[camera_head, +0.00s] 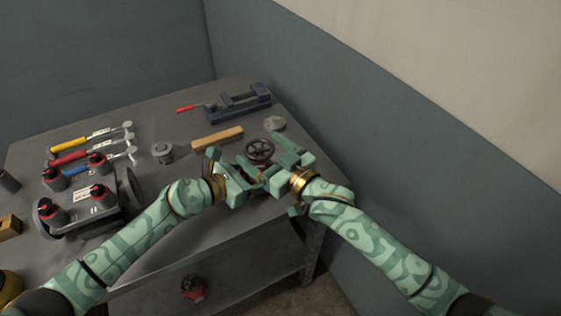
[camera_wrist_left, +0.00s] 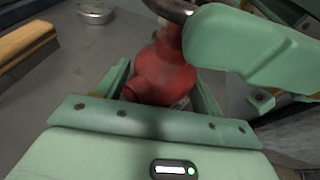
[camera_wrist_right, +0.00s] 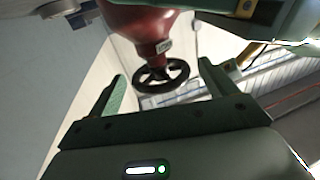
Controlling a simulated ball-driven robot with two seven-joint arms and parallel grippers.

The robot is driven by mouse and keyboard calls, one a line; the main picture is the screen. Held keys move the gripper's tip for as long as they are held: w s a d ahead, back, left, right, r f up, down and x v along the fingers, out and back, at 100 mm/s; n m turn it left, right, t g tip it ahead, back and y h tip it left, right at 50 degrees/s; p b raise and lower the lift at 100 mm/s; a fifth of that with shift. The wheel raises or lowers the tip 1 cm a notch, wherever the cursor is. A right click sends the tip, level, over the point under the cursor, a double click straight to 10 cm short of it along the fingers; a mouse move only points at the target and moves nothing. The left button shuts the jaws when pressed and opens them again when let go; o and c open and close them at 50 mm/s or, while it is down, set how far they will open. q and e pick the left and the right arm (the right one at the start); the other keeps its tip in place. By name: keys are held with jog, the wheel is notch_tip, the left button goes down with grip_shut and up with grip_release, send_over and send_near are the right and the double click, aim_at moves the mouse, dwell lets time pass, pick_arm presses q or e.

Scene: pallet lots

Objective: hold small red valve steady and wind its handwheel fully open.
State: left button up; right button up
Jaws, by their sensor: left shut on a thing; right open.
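The small red valve shows in the left wrist view (camera_wrist_left: 165,76) with its body between the fingers of my left gripper (camera_head: 246,174), which is shut on it. Its dark spoked handwheel (camera_head: 260,149) faces up over the right part of the table. My right gripper (camera_head: 281,160) is open beside the wheel, in from the right. In the right wrist view the handwheel (camera_wrist_right: 162,77) lies between the spread fingers, with a gap to each side; the red body (camera_wrist_right: 143,22) is above it in that picture. A right finger (camera_wrist_left: 235,42) crosses in front of the valve top in the left wrist view.
A wooden block (camera_head: 217,139), a round grey metal part (camera_head: 276,124) and a blue vise (camera_head: 240,103) lie behind the valve. Hammers (camera_head: 83,152), a grey cylinder (camera_head: 162,153) and several red-and-black items (camera_head: 100,196) are on the left. The blue wall (camera_head: 400,165) is close on the right.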

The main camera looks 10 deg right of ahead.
jog(key=v, duration=1)
jog(key=shift+s+d, duration=0.1)
pick_arm(q)
jog(key=o, duration=0.9)
jog(key=shift+c, duration=0.2)
jog(key=shift+a, duration=0.1)
